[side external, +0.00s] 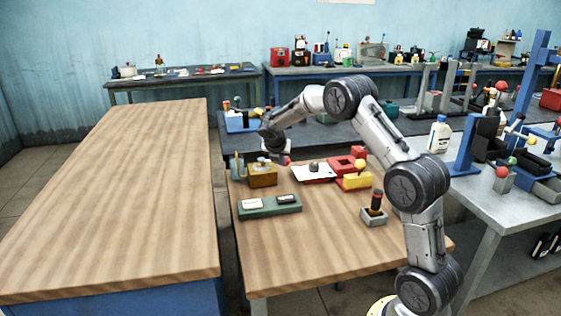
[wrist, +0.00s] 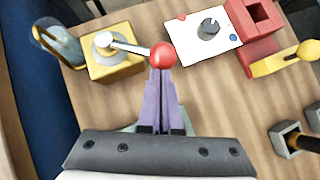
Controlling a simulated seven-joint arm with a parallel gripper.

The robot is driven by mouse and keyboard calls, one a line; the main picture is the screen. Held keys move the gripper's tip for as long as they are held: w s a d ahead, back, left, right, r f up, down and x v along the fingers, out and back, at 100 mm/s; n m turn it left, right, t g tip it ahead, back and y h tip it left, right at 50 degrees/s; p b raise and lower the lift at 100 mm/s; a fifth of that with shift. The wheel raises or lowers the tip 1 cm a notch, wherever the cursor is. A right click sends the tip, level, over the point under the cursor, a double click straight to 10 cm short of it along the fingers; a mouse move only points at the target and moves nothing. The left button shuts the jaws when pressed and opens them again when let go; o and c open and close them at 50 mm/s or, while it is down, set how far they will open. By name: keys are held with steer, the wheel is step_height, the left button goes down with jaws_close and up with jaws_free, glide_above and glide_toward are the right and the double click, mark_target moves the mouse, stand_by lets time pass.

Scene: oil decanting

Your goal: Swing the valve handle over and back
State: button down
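The valve is a yellow block (wrist: 115,66) with a round pale hub on top. It stands near the table's far left corner in the side view (side external: 262,179). Its handle (wrist: 130,46) is a thin pale lever pointing right in the wrist view, with a red ball (wrist: 162,55) at its end. My gripper (wrist: 160,76) has purple fingers lying close together, with their tips right at the near edge of the ball. The ball is not between the fingers. Whether the tips touch it I cannot tell. In the side view my gripper (side external: 277,152) is beside the valve, its fingers mostly hidden.
A white plate with a grey knob (wrist: 209,30) lies right of the valve. A red block (wrist: 256,38) and a yellow lever (wrist: 285,60) stand beyond it. A green box (side external: 270,206) and a dark-handled switch (side external: 375,208) sit nearer. The wooden bench (side external: 120,190) at left is bare.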

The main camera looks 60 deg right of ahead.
steer(key=d+n+t, duration=0.1)
steer(key=d, duration=0.7)
steer(key=shift+n+y, duration=0.3)
steer(key=shift+w+d, duration=0.15)
steer(key=shift+d, duration=0.05)
stand_by(0.5)
